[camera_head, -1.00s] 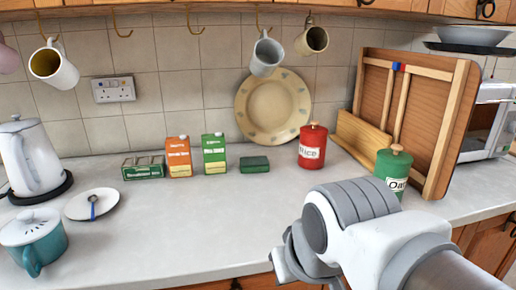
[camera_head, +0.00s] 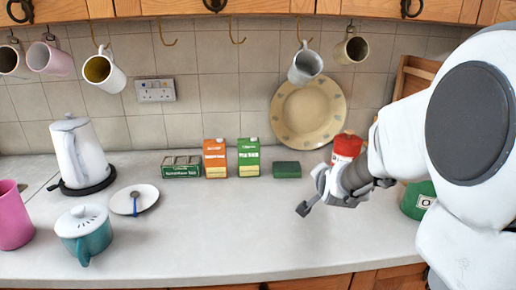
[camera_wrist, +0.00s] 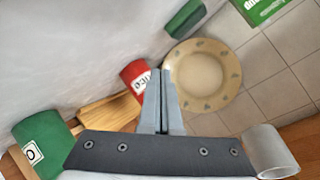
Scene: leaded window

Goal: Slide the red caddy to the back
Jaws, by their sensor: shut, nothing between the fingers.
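The red caddy (camera_head: 347,146), a red canister with a pale knob, stands upright on the counter before the tiled wall, near the plate. My gripper (camera_head: 303,208) is in front of it in the head view and hides its lower part and label. The fingers point down and left and are shut and empty. In the wrist view the red caddy (camera_wrist: 134,73) shows its white label just left of my shut fingers (camera_wrist: 160,74). I cannot tell whether they touch.
A cream plate (camera_head: 305,112) leans on the wall behind. A green box (camera_head: 286,169) lies left of the caddy, with cartons (camera_head: 215,158) beyond. A green canister (camera_head: 412,200) stands right, partly behind my arm. Mugs (camera_head: 305,65) hang above.

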